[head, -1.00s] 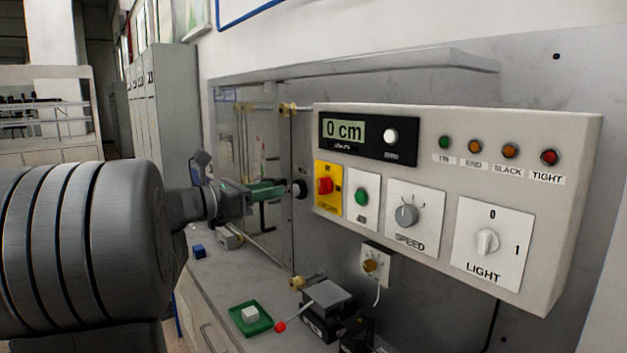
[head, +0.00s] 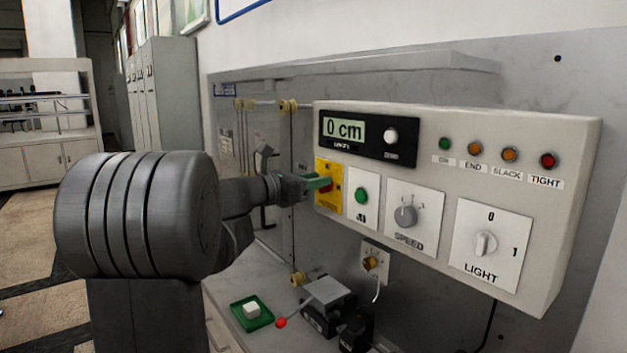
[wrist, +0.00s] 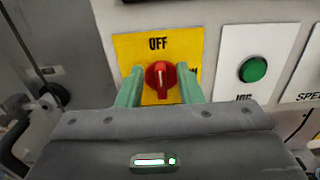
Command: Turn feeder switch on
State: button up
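The feeder switch is a red rotary knob (wrist: 160,78) on a yellow plate (wrist: 180,45) marked OFF at the top. The knob's pale pointer line stands upright, toward OFF. In the head view the yellow plate (head: 334,196) is at the left end of the control box, and the knob is mostly hidden by my gripper. My gripper (wrist: 160,88) has its two green fingers apart, one on each side of the knob, with visible gaps to it. In the head view my gripper (head: 318,184) is right at the plate.
A green button (head: 361,196), a SPEED dial (head: 405,216) and a LIGHT switch (head: 485,244) sit to the right on the control box (head: 440,125). A display (head: 344,129) reads 0 cm. Below, a green tray (head: 240,320) holds a white block.

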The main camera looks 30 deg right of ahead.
grip_shut()
jog(key=shift+f+m+b, duration=0.15)
jog(key=shift+m+b, duration=0.15)
jog(key=shift+b, duration=0.15)
jog(key=m+b, duration=0.5)
jog(key=b, duration=0.1)
jog(key=s+f+m+b, duration=0.1)
jog(key=m+b, duration=0.5)
jog(key=b, duration=0.1)
jog(key=m+b, duration=0.6)
jog(key=shift+s+d+f+b, duration=0.1)
jog(key=shift+s+f+b, duration=0.15)
jog(key=shift+f+b, duration=0.05)
jog(key=shift+m, duration=0.3)
grip_release()
jog(key=shift+r, duration=0.1)
